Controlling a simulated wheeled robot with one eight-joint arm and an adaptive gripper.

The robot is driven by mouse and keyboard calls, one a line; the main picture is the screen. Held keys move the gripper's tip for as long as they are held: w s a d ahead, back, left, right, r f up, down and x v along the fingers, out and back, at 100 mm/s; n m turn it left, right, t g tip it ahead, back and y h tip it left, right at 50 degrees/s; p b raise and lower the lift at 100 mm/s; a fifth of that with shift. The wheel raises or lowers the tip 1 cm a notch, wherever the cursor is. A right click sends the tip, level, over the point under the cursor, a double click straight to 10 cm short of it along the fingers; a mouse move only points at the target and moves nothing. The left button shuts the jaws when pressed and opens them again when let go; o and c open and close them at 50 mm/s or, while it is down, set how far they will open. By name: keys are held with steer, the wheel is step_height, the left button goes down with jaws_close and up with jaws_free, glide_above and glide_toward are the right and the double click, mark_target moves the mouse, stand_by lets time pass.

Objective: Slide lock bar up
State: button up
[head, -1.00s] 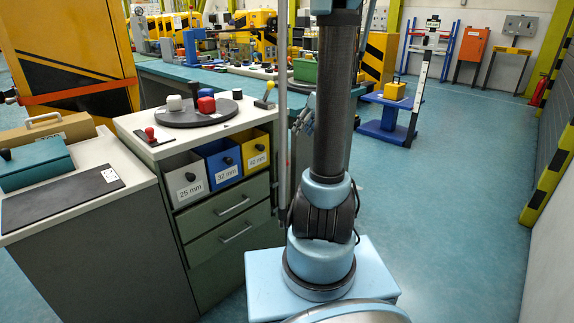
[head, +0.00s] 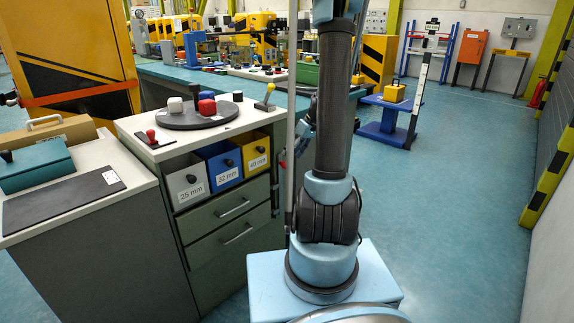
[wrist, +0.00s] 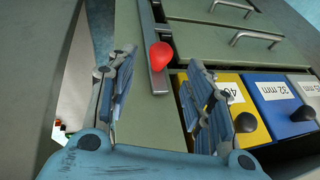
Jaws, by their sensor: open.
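The lock bar (wrist: 152,36) is a narrow grey metal strip on the green cabinet face in the wrist view. My gripper (wrist: 159,62) is open, with one finger on each side of the line to the knob. The knob shows between and beyond the fingertips, and I see no contact. In the head view my gripper (head: 301,138) is partly hidden behind my arm, close to the right side of the drawer cabinet. A small red spot, likely the knob (head: 283,165), shows just below it.
The drawer cabinet (head: 232,228) has grey, blue and yellow bins (head: 257,153) above two drawers with handles. A turntable (head: 197,115) with knobs and a yellow-handled lever (head: 265,96) stand on top. Open floor (head: 450,200) lies to the right.

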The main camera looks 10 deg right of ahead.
steer(key=shift+x, duration=3.25)
steer(key=shift+r, duration=0.1)
jaws_close()
